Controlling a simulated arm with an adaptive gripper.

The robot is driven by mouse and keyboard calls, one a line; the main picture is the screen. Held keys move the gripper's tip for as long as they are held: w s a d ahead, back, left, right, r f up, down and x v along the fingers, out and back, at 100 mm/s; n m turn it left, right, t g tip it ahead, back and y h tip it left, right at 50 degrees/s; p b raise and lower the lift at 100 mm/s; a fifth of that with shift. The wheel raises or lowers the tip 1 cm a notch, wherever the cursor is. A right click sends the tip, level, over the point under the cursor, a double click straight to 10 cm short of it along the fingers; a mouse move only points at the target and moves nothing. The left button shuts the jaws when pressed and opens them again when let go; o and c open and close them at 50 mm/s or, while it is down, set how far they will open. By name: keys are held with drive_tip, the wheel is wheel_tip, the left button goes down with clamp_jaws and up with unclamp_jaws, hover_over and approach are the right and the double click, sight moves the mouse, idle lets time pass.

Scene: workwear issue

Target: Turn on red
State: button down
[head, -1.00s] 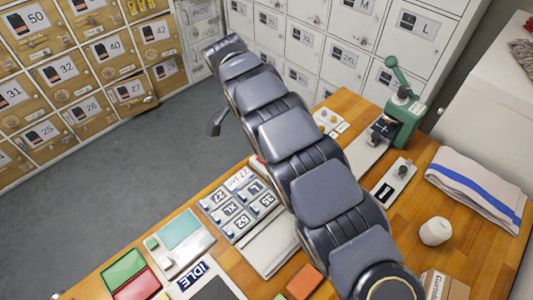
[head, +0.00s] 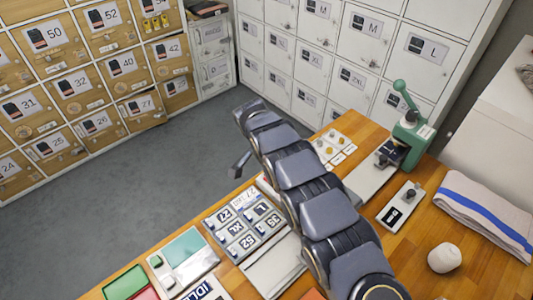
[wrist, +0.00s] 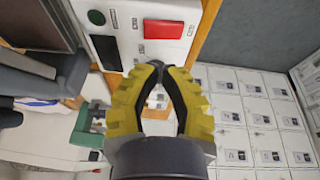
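In the wrist view, a white panel (wrist: 125,12) carries a bright red rectangle (wrist: 163,29) and a dark green round button (wrist: 96,17), with small dark marks or switches between them. My gripper (wrist: 160,66) has yellow fingers with dark pads. The tips meet just below the panel's edge as seen, and I see nothing between them. Whether they touch the panel cannot be told. In the head view, a tray with a green part (head: 125,283) and a red part (head: 148,295) lies at the lower left. My arm hides part of the table, and the fingers are not clear there.
A device with a teal screen (head: 186,246) and a block of size-labelled keys (head: 240,227) sit on the wooden table. A green press (head: 408,140), a white round object (head: 444,257) and a folded towel (head: 485,212) are at the right. Lockers (head: 310,60) stand behind.

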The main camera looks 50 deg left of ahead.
drive_tip(key=shift+d+f, duration=0.15)
drive_tip(key=shift+f, duration=0.95)
drive_tip(key=shift+d+f, duration=0.15)
drive_tip(key=shift+f, duration=0.9)
drive_tip(key=shift+d+f+y, duration=0.1)
drive_tip(key=shift+f+y, duration=0.25)
drive_tip(key=shift+y, duration=0.45)
drive_tip(key=shift+a, duration=0.2)
drive_tip(key=shift+a+r, duration=0.15)
drive_tip(key=shift+a, duration=0.6)
